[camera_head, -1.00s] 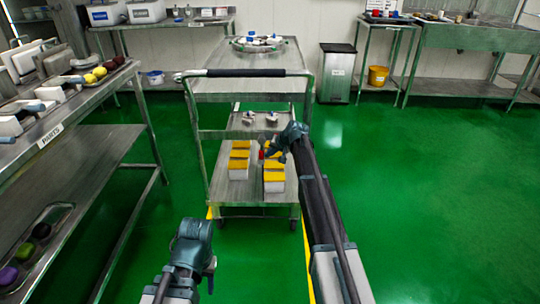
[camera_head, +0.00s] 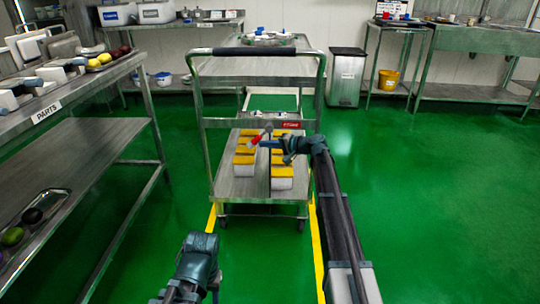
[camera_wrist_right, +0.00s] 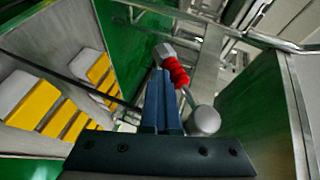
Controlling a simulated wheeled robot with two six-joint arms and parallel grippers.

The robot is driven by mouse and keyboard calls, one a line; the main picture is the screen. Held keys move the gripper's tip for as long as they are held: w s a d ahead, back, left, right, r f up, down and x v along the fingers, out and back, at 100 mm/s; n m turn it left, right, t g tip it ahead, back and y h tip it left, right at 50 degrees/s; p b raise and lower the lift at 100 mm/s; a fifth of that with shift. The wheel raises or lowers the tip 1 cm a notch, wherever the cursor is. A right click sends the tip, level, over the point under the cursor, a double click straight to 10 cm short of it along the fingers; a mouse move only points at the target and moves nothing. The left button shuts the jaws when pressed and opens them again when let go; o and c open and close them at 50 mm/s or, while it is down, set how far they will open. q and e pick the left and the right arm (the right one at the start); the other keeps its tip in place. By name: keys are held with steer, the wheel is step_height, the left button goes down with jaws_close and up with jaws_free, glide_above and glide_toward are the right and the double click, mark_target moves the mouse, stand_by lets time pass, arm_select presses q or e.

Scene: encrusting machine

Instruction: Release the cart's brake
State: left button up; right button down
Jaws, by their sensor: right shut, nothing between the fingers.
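The cart (camera_head: 238,188) stands ahead of me with its push handle (camera_head: 255,51) towards me. The brake lever has a red grip (camera_head: 255,139) and sits behind the handle frame, above the lower deck. In the right wrist view the red grip (camera_wrist_right: 177,72) tilts beside a round grey knob (camera_wrist_right: 204,121). My right gripper (camera_head: 266,143) is shut and empty, its tips right at the red grip. In the wrist view its fingers (camera_wrist_right: 158,78) lie just left of the grip; whether they touch is unclear. My left gripper (camera_head: 198,247) hangs low at the front, away from the cart; its fingers cannot be made out.
White blocks with yellow tops (camera_head: 282,171) stand on the cart's lower deck. A red label (camera_head: 291,125) is on the cart. Green floor is open on the right.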

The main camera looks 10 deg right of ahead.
mark_target(256, 138)
steer(key=a+m+t+y+b, duration=0.1)
steer(key=b, duration=0.1)
steer(key=a+r+m+t+y+b, duration=0.1)
steer(key=y+b, duration=0.1)
steer(key=b, duration=0.1)
steer(key=shift+w+a+r+t, duration=0.2)
steer(key=shift+w+a+t, duration=0.05)
steer(key=shift+w+t, duration=0.15)
steer(key=shift+w+a+r+p, duration=0.1)
steer(key=shift+a+r+p, duration=0.45)
steer(key=shift+r, duration=0.1)
steer(key=shift+r, duration=0.1)
steer(key=s+d+f+b, duration=0.6)
steer(key=s+f+b, duration=0.1)
steer(key=f, duration=0.1)
steer(key=shift+s+b, duration=0.15)
steer(key=shift+b, duration=0.15)
